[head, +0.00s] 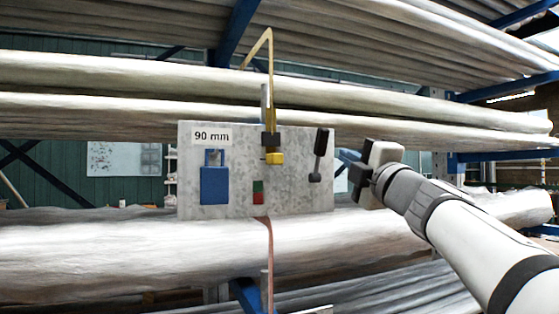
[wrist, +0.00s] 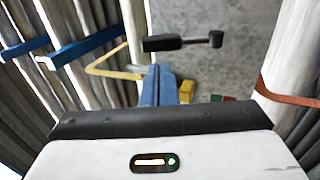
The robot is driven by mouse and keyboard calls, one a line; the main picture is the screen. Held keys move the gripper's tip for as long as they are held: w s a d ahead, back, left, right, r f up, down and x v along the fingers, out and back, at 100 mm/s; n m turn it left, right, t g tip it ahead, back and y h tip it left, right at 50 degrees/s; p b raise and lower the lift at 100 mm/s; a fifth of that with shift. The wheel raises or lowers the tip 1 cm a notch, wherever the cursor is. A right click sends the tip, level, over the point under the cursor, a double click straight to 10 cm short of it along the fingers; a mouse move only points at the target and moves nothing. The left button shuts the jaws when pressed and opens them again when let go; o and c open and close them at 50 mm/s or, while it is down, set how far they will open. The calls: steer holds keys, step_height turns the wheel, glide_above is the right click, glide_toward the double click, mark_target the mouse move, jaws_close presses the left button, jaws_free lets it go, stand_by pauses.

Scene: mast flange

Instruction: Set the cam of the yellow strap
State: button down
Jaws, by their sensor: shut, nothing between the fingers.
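The yellow strap (head: 271,90) angles over the upper wrapped bundle and hangs down the front of a grey plate. It enters a dark buckle (head: 270,141) with a yellow block (head: 274,158) below it. A black-handled lever (head: 321,142) stands nearly upright on the plate's right side, its round pivot at the bottom. In the wrist view the strap (wrist: 112,73), yellow block (wrist: 186,90) and lever (wrist: 162,44) show beyond my fingers. My gripper (head: 350,162) is shut and empty, just right of the plate; its blue fingers (wrist: 157,84) are together, apart from the lever. Which part is the cam is unclear.
The grey plate (head: 230,142) carries a "90 mm" label (head: 212,136), a blue block (head: 214,186) and a red-green marker (head: 258,192). A brown strap (head: 268,250) hangs below it. Wrapped bundles (head: 100,245) lie above and below the plate. Blue rack beams (head: 235,32) cross behind.

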mark_target(324, 143)
steer(key=p+x, duration=0.1)
steer(key=x, duration=0.6)
steer(key=shift+w+p, duration=0.1)
steer(key=shift+p, duration=0.3)
